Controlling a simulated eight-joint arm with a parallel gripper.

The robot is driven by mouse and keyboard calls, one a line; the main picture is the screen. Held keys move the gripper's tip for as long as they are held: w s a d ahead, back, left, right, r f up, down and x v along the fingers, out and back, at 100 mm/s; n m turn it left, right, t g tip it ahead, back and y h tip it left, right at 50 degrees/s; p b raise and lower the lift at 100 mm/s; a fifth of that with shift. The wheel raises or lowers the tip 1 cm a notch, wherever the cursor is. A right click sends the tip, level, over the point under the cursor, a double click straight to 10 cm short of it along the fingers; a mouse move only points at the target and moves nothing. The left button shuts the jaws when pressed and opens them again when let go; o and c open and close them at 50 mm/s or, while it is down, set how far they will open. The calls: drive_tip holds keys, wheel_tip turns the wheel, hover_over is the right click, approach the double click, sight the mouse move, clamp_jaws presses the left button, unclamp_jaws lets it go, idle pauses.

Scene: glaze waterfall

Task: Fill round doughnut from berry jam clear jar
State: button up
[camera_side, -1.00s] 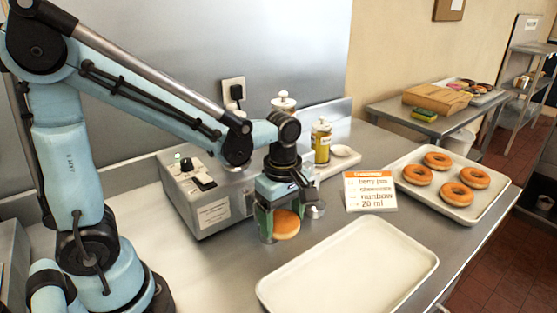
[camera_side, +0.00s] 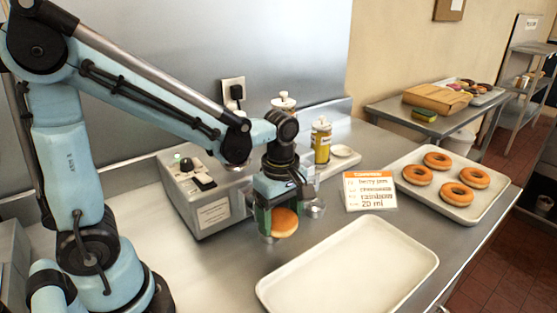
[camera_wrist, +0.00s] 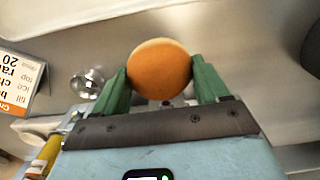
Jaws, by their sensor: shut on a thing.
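My gripper (camera_side: 270,219) is shut on a round doughnut (camera_side: 285,222), golden brown with a paler band. In the wrist view the doughnut (camera_wrist: 160,68) sits between the two green fingers. A small metal cup-like part (camera_side: 315,208) shows just right of my gripper.
An empty cream tray (camera_side: 350,265) lies at the front. A tray (camera_side: 455,212) of several ring doughnuts is at right. An order card (camera_side: 371,192) mentions berry jam and 20 ml.

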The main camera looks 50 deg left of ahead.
drive_tip(key=shift+a, duration=1.65)
drive_tip(key=shift+d, duration=0.9)
idle(2.8)
drive_tip(key=shift+d, duration=1.95)
drive_tip(key=shift+d+r, duration=0.35)
drive_tip(key=shift+r, duration=0.3)
drive_tip(key=shift+d+r, duration=0.3)
drive_tip(key=shift+r, duration=0.4)
drive_tip(key=shift+d+r, duration=0.35)
drive_tip(key=shift+r, duration=0.3)
